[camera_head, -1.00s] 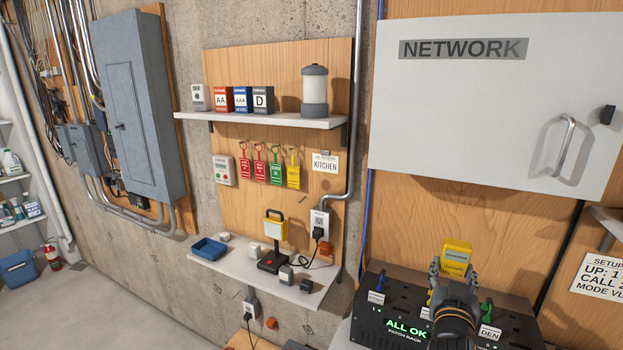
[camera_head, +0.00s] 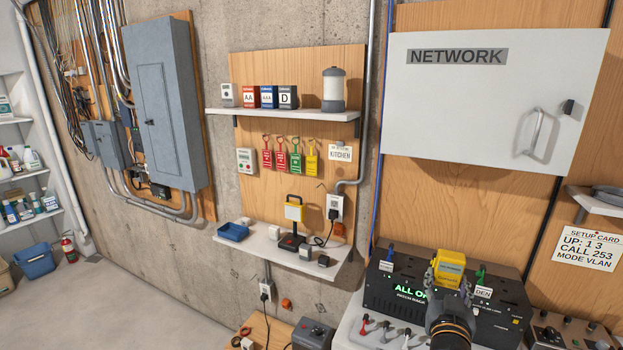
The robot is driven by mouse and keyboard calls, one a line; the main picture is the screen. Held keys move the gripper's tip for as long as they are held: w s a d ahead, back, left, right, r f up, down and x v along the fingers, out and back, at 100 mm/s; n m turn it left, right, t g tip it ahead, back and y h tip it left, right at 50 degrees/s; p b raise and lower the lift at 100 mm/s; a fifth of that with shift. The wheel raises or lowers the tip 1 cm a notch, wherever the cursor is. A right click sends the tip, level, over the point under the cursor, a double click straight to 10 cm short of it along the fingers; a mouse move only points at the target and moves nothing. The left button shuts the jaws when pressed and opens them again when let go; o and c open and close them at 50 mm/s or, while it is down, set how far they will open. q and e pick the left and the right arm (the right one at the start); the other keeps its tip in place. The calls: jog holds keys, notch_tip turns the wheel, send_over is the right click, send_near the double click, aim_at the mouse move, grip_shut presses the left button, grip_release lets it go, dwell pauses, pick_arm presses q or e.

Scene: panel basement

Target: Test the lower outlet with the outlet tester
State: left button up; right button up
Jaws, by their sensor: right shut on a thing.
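My right gripper (camera_head: 450,291) is at the lower right, shut on a yellow device (camera_head: 448,266) with a small label, perhaps the outlet tester; the fingers hide its lower part. It shows in front of the black patch rack; I cannot tell the gap between them. The lower outlet (camera_head: 266,287) is a grey box low on the concrete wall, below the small shelf, left of the gripper and well apart from it. A black plug and cord are at it. The upper outlet (camera_head: 336,203) on the wooden board also has a black plug. My left gripper is not in view.
The small shelf (camera_head: 262,247) with a blue tray (camera_head: 232,232) and a lamp (camera_head: 293,222) juts out above the lower outlet. A wooden table (camera_head: 258,330) with a grey box (camera_head: 313,333) stands below. The patch rack (camera_head: 398,288) and white cabinet (camera_head: 490,105) are at right.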

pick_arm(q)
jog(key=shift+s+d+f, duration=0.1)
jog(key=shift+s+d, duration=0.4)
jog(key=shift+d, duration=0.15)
pick_arm(e)
jog(key=s+a+f+n+y, duration=0.1)
jog(key=s+a+f+y, duration=0.1)
jog(key=s+a+f, duration=0.3)
jog(key=a+f+n+t+y, duration=0.1)
jog(key=a+f+n+y, duration=0.1)
jog(key=f, duration=0.5)
jog(key=s+a+f+n+y, duration=0.1)
jog(key=s+a+f+y, duration=0.25)
jog(key=f, duration=0.35)
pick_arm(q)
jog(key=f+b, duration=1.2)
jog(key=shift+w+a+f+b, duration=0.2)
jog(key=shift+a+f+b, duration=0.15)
pick_arm(e)
notch_tip(320, 180, down, 13)
jog(key=shift+w+a+r+n, duration=0.2)
jog(key=shift+w+a+n, duration=0.1)
jog(key=shift+a, duration=0.05)
